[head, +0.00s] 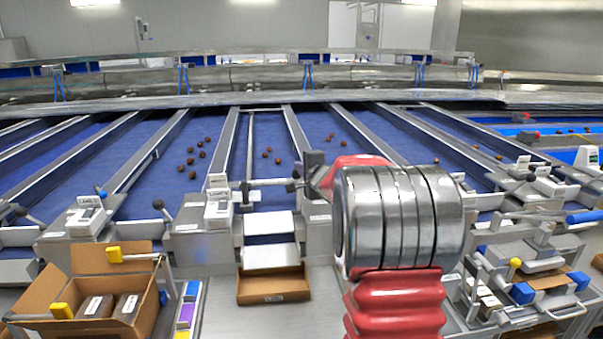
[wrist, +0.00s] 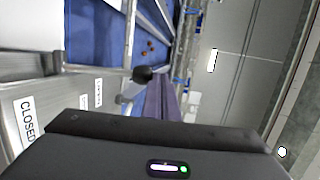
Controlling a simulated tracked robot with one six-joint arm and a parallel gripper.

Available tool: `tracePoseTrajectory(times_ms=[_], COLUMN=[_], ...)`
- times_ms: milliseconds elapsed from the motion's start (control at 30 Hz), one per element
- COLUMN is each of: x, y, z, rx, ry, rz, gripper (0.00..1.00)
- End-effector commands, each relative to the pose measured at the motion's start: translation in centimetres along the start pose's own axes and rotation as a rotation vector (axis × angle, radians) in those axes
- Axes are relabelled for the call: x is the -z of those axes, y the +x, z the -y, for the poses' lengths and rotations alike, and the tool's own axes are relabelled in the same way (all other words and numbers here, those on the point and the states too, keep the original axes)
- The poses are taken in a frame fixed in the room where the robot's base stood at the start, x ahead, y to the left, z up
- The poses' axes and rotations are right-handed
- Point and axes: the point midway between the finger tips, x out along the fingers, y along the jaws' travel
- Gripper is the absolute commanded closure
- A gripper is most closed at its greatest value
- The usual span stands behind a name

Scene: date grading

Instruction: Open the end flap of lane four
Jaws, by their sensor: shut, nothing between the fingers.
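My gripper (head: 313,163) is dark and shut with nothing in it, at the end of my red and chrome arm. It is by the right end of a grey lever bar (head: 272,182) across the front of a middle lane. A white lane box (head: 218,207) stands at the left of this lane; its lettering is too small to read surely. Below the bar are pale sloping plates (head: 269,224). In the wrist view a black knob (wrist: 143,75) is just beyond the gripper body (wrist: 160,130); contact cannot be told. A CLOSED label (wrist: 28,118) is at left.
An open cardboard tray (head: 272,285) sits below the lane's end. A carton with packs (head: 98,306) is at front left. Several dates (head: 193,160) lie on the blue belts. Metal dividers separate the lanes. A lever frame (head: 520,265) with blue grips is at right.

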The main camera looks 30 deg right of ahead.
Motion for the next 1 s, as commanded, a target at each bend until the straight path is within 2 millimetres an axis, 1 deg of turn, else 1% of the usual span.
tracePoseTrajectory(times_ms=[100, 333, 1000], x=[0.2, 0.3, 0.3], y=[1.2, 2.5, 2.8], z=[0.0, -0.1, 0.0], rx=[-0.001, -0.001, 0.000], ry=[0.001, 0.001, 0.000], rz=[0.001, 0.001, 0.003], gripper=[1.00, 1.00, 1.00])
